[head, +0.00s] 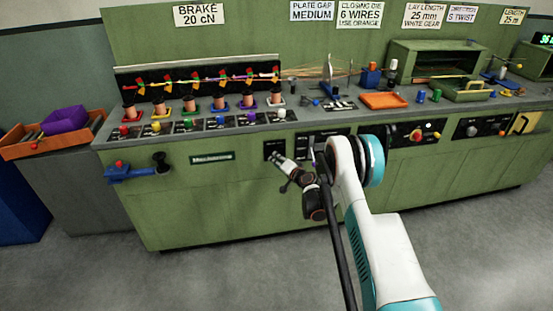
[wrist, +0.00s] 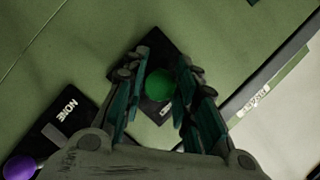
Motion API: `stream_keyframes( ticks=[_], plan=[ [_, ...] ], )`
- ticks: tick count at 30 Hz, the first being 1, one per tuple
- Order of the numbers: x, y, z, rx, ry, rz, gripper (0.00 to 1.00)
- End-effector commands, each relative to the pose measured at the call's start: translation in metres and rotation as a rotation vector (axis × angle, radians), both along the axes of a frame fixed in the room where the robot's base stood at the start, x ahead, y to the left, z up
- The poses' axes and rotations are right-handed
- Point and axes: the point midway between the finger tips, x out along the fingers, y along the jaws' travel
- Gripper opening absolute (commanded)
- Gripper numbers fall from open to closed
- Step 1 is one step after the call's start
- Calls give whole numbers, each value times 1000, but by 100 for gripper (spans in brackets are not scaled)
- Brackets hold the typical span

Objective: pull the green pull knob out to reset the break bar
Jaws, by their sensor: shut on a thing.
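The round green pull knob (wrist: 160,85) sits in front of a small black plate (wrist: 148,50) on the green machine front, in the middle of the wrist view. My gripper (wrist: 158,88) has a finger on each side of the knob and is shut on it. In the head view my gripper (head: 277,160) is at a black panel on the machine's front face, left of my white arm. It hides the green knob there. How far the knob stands out from its plate cannot be told.
A purple knob (wrist: 20,166) on another black plate, labelled NONE, is close by at lower left in the wrist view. The worktop above carries several spools. The floor in front is clear.

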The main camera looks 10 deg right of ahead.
Motion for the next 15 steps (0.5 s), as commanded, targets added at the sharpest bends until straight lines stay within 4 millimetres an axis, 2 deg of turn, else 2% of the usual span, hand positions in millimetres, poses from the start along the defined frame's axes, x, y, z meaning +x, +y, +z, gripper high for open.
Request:
stream_keyframes(
  ticks=[8,9,11,15],
  plan=[
    [-4,0,-1,-1,1,3,0],
    [-4,0,-2,-1,2,2,35],
    [-4,0,-1,0,2,2,48],
    [-3,0,-1,0,1,2,48]
  ],
)
